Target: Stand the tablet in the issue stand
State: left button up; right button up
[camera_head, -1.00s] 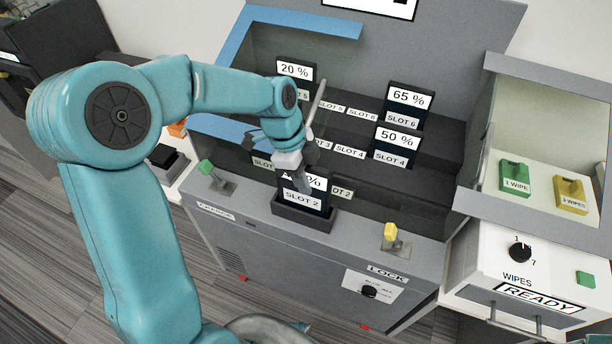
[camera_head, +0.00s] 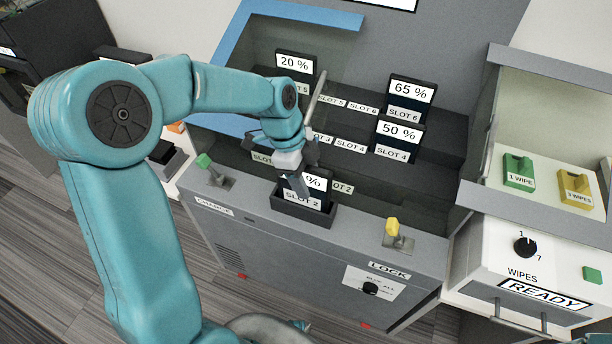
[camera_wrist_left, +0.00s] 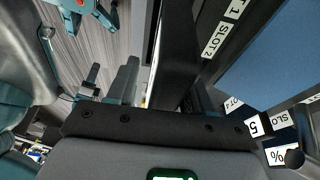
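A dark tablet (camera_head: 314,197) with a white percentage label and a "SLOT 2" label stands upright, leaning slightly back, in a black stand (camera_head: 302,213) on the front ledge of the grey cabinet. The stand's front lip hides its lower edge. My left gripper (camera_head: 302,172) is at the tablet's top edge, with one finger in front of the screen, covering part of the percentage. In the left wrist view, its fingers are apart, with the tablet's dark edge (camera_wrist_left: 176,55) between them and a gap on the left side.
Behind stand tiered racks with tablets marked 20 % (camera_head: 294,65), 65 % (camera_head: 411,92) and 50 % (camera_head: 398,138). A blue-edged frame (camera_head: 300,13) is at upper left. Green (camera_head: 204,161) and yellow (camera_head: 392,227) levers flank the stand. A wipes box (camera_head: 520,265) is at right.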

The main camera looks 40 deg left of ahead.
pick_arm(q)
jog(key=p+v, duration=0.1)
jog(key=v, duration=1.5)
jog(key=shift+r+p, duration=0.2)
jog(key=shift+p, duration=0.1)
pick_arm(e)
jog(key=shift+r, duration=0.8)
pick_arm(q)
jog(key=shift+s, duration=0.1)
